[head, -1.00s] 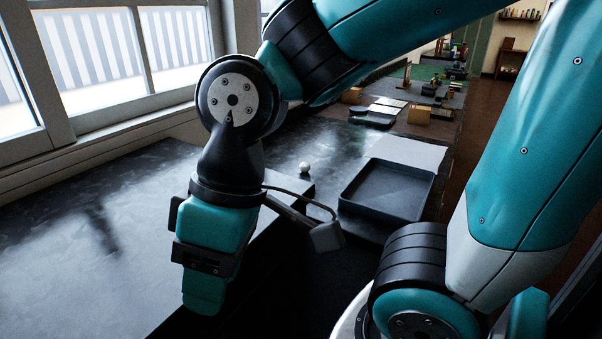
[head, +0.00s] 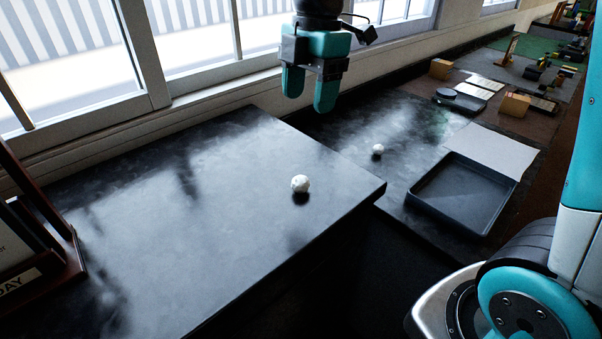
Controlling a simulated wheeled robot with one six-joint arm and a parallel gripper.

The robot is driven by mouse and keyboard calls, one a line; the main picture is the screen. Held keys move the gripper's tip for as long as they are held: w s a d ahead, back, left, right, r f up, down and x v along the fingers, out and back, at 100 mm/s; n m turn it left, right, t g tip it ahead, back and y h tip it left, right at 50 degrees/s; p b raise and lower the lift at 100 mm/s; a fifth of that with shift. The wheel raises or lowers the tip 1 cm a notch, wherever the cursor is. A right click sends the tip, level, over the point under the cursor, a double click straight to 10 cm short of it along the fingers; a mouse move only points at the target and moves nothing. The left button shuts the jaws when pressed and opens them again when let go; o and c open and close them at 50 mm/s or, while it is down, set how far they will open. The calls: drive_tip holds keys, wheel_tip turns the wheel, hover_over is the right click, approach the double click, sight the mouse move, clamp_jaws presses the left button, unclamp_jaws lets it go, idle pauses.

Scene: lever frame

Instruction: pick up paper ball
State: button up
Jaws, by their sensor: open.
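A white crumpled paper ball (head: 300,184) lies on the near dark counter (head: 190,230), toward its right part. A second, smaller-looking white ball (head: 378,149) lies on the lower dark surface behind it, left of the tray. My gripper (head: 308,103) hangs pointing down at the top middle of the view, above the paper balls in the picture. Its two teal fingers are apart with nothing between them. Its exact height above the counter is hard to tell.
A black shallow tray (head: 411,197) stands on the lower surface at right, with a pale sheet (head: 490,148) behind it. Small boxes (head: 514,104) stand farther back. A wooden rack (head: 68,245) stands at the left edge. Windows line the back. The near counter is mostly clear.

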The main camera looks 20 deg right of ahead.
drive_tip(key=p, duration=0.2)
approach(301, 177)
drive_tip(key=f, duration=0.3)
drive_tip(key=a+f, duration=0.1)
drive_tip(key=f, duration=0.1)
drive_tip(key=shift+s+a+f+p, duration=0.1)
drive_tip(key=shift+f+p, duration=0.35)
drive_tip(key=shift+f, duration=0.9)
drive_tip(key=shift+a+f+p, duration=0.1)
drive_tip(key=shift+f+p, duration=0.35)
drive_tip(key=shift+f, duration=0.9)
drive_tip(key=c, duration=1)
